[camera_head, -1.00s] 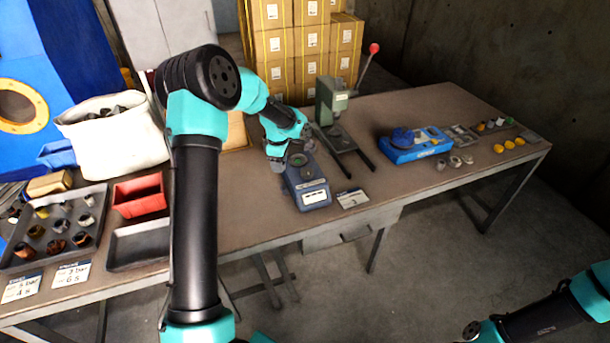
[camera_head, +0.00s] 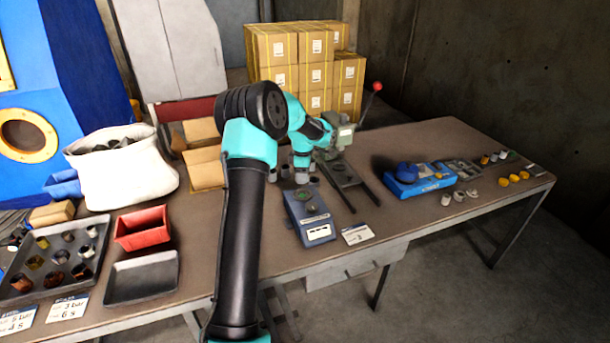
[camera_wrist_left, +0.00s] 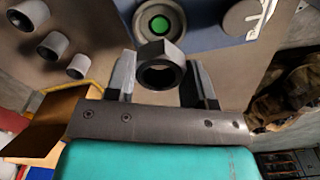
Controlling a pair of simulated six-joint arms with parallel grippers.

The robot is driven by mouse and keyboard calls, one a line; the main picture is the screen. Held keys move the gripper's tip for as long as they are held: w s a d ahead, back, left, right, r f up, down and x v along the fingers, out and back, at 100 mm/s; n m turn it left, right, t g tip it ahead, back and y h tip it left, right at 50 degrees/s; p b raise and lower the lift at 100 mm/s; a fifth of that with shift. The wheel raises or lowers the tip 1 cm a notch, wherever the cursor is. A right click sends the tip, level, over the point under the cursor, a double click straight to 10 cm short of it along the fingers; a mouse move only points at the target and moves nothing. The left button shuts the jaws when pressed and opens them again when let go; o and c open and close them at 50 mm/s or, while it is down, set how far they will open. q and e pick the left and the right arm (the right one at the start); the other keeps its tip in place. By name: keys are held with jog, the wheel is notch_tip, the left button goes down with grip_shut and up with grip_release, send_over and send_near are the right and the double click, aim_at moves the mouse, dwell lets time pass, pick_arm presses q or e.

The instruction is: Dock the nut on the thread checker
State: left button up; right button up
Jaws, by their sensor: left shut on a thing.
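The nut (camera_wrist_left: 161,65), a dark grey hexagonal ring, sits between the fingertips of my left gripper (camera_wrist_left: 160,82) in the left wrist view. The gripper is shut on it. In the head view, my left gripper (camera_head: 302,175) is behind the thread checker and the nut cannot be made out. The thread checker (camera_head: 318,232) is a blue-grey box on the bench with a round green-centred seat. In the left wrist view, the checker (camera_wrist_left: 205,28) lies beyond the nut, its green seat just past the nut and apart from it in the picture. My right gripper is out of view.
Several grey fittings (camera_wrist_left: 53,45) stand left of the gripper in the wrist view. A white label card (camera_head: 357,234) lies beside the checker. A red bin (camera_head: 141,228) is left.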

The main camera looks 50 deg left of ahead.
aim_at(303, 195)
pick_arm(q)
jog(key=shift+f, duration=0.1)
jog(key=shift+f, duration=2.8)
jog(key=shift+f, duration=0.6)
jog(key=o, duration=0.7)
jog(key=shift+o, duration=0.2)
notch_tip(303, 195, up, 11)
dwell(0.5)
jog(key=shift+d+f, duration=0.1)
dwell(0.6)
